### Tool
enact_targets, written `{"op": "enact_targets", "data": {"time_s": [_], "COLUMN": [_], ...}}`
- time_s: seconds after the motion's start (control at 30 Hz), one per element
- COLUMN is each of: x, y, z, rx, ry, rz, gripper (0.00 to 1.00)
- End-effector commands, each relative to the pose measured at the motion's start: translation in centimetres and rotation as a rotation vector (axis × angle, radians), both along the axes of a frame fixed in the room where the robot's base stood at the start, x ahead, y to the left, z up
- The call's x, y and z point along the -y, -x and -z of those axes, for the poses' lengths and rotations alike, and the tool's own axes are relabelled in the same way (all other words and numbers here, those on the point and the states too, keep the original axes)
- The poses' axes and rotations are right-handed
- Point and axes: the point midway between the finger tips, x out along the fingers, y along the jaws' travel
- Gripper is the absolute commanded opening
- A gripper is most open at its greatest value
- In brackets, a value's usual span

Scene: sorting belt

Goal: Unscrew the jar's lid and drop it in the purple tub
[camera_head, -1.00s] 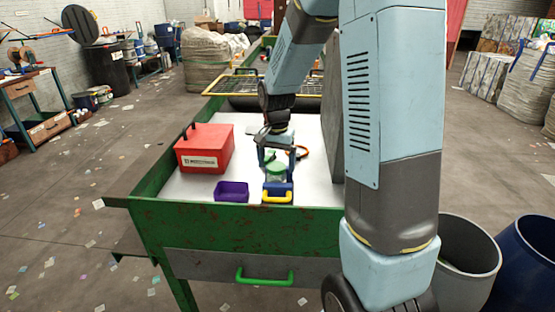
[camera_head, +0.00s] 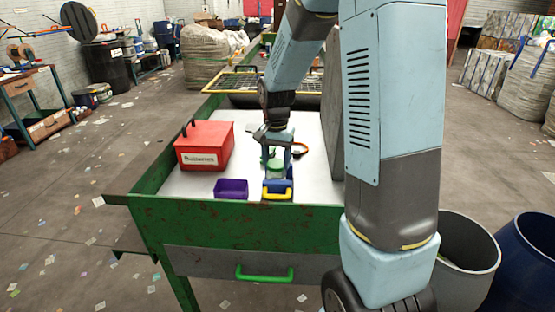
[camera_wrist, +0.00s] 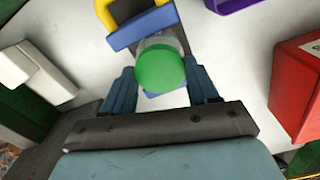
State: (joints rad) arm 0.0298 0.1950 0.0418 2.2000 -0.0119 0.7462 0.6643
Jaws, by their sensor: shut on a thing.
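The jar stands in a blue holder with a yellow handle (camera_head: 277,195) near the front edge of the table. Its round green lid (camera_wrist: 160,68) sits on top, and the clear jar wall (camera_wrist: 158,42) shows just beyond it in the wrist view. My gripper (camera_wrist: 162,85) has one finger on each side of the lid and is shut on it. In the head view my gripper comes down from above over the lid (camera_head: 275,164). The purple tub (camera_head: 231,195) stands just left of the holder; its corner shows in the wrist view (camera_wrist: 232,4).
A red box (camera_head: 205,150) with a label and dark handle stands behind the tub on the left. A tall grey panel (camera_head: 333,125) stands on the right. The white surface between has free room.

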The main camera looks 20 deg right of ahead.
Motion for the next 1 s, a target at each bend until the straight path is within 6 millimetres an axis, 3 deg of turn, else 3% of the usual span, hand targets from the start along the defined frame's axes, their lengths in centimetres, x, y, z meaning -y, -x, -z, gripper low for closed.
{"op": "enact_targets", "data": {"time_s": [0.27,0.7,1.0], "x": [0.0,0.0,-0.04], "y": [0.05,0.11,0.16], "z": [0.21,0.28,0.31], "rx": [-0.001,-0.004,-0.005], "ry": [0.0,-0.001,-0.001], "rz": [-0.015,-0.431,-0.504], "gripper": [0.31,0.31,0.31]}}
